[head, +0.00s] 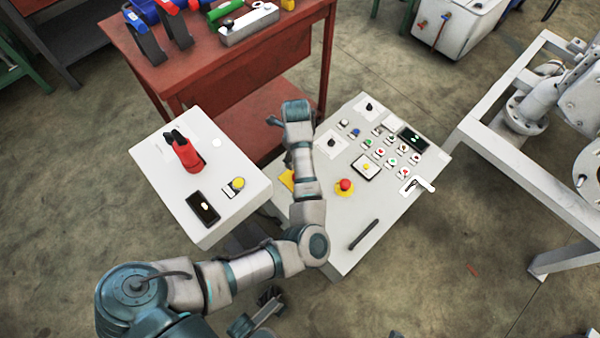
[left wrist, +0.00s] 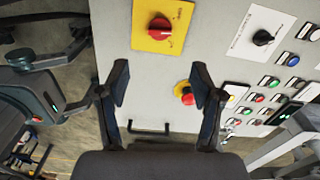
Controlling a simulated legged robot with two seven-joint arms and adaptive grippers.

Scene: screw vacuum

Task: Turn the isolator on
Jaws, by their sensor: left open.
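The isolator is a red rotary knob on a yellow plate (left wrist: 160,27), at the top of the left wrist view on a pale grey panel. In the head view only an edge of the yellow plate (head: 287,180) shows beside my left arm. My left gripper (left wrist: 160,82) is open and empty. Its two dark fingers are spread below the knob in the left wrist view, apart from it.
The control panel (head: 330,240) also carries a red emergency button (head: 345,185), a black handle (head: 364,234), black knobs and several coloured buttons. A grey box (head: 160,160) with a red switch stands to the left. A red workbench (head: 230,65) is behind; a white frame (head: 500,100) stands right.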

